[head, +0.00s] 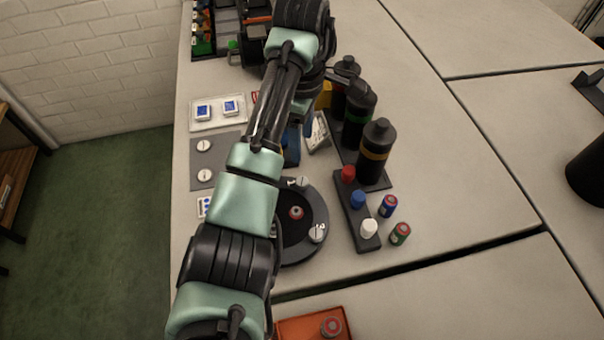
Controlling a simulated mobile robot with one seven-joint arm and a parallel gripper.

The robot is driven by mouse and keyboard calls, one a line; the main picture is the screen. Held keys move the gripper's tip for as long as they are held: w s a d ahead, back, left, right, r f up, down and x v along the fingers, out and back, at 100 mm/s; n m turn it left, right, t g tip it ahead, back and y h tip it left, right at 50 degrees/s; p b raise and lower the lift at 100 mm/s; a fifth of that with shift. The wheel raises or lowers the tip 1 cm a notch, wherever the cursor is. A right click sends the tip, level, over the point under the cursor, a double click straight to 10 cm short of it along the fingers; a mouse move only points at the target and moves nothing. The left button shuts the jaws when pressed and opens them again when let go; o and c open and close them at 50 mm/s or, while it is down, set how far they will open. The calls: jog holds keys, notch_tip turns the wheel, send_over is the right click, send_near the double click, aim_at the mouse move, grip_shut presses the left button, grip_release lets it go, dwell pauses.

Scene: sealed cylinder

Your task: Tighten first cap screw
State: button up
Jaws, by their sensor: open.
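A round dark cylinder fixture (318,203) sits on the table, partly covered on its left by my arm. A pale slotted cap screw (317,233) is on its front right rim, and another pale screw (302,182) is at its back rim. Two more pale slotted discs (204,146) (204,175) lie on a grey plate (227,143) to the left. My arm reaches away over the table and bends down beyond the fixture. My gripper's jaws are hidden behind my arm.
A dark rack (362,233) with red, blue and white caps stands right of the fixture, with two small loose cylinders (388,206) (400,234) beside it. Tall dark bottles (377,150) stand behind. An orange tray (290,328) is at the front. The table's right side is largely clear.

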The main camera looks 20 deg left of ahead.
aim_at(302, 181)
notch_tip(302, 181, down, 13)
jog(key=b, duration=0.4)
grip_shut()
dwell(0.4)
